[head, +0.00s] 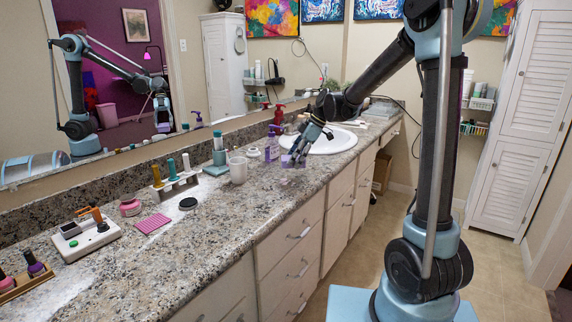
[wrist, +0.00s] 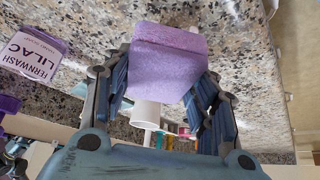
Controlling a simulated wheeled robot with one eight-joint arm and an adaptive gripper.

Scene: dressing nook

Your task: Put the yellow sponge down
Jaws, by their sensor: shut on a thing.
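My gripper (head: 297,154) is shut on a purple sponge (wrist: 168,60), its fingers on either side of the block. The held sponge (head: 290,161) also shows in the head view, low over the granite counter (head: 225,222) in front of the sink. I cannot tell whether it touches the counter. I see no yellow sponge; the one in my gripper is purple.
A lilac wash bottle (head: 272,149) stands close beside my gripper; its label shows in the wrist view (wrist: 32,50). A white cup (head: 238,169) stands to the left. The white sink (head: 333,141) lies just behind. Free counter lies in front of the cup.

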